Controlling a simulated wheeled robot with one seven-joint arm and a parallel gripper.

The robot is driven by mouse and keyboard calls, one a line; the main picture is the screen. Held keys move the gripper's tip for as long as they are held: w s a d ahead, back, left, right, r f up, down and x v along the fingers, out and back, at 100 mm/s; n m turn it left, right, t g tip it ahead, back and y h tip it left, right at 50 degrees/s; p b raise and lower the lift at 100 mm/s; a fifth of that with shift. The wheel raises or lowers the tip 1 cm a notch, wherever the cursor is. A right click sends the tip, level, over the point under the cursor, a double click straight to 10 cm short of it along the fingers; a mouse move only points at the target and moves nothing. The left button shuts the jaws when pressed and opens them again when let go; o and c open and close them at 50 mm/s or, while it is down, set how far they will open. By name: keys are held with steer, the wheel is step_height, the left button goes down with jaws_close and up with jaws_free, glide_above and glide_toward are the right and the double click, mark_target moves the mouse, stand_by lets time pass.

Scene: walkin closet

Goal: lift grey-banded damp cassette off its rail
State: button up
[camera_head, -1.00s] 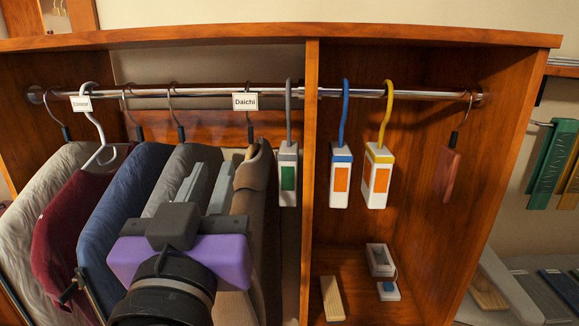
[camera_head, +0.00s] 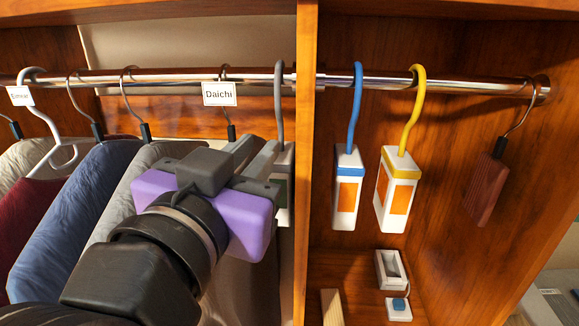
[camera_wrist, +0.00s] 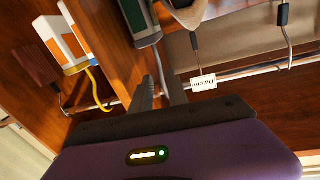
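The grey-banded cassette (camera_head: 284,200) is white with a green panel and hangs by a grey hook from the metal rail (camera_head: 180,78), just left of the wooden divider. My gripper (camera_head: 258,152) partly covers it in the head view. In the wrist view, the cassette (camera_wrist: 141,22) is ahead and its grey hook (camera_wrist: 160,72) runs down toward the gap between my fingers (camera_wrist: 161,90). The fingers are apart and appear to hold nothing. I cannot tell whether they touch the hook or cassette.
Right of the divider (camera_head: 305,130) hang a blue-hooked cassette (camera_head: 347,190), a yellow-hooked cassette (camera_head: 396,190) and a reddish wooden block (camera_head: 486,190). Garments (camera_head: 75,205) and the Daichi tag (camera_head: 219,94) crowd the left. Small grey-white items (camera_head: 390,268) lie below on the right.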

mark_target(280, 124)
steer(key=w+p, duration=0.1)
steer(key=w, duration=0.1)
steer(key=w+d+p, duration=0.1)
steer(key=w, duration=0.1)
steer(key=w+p, duration=0.1)
steer(key=w, duration=0.2)
steer(key=shift+w+d+r, duration=0.1)
steer(key=shift+d+r, duration=0.05)
steer(key=shift+d, duration=0.15)
steer(key=shift+w, duration=0.35)
steer(key=shift+c, duration=0.2)
jaws_close()
stand_by(0.7)
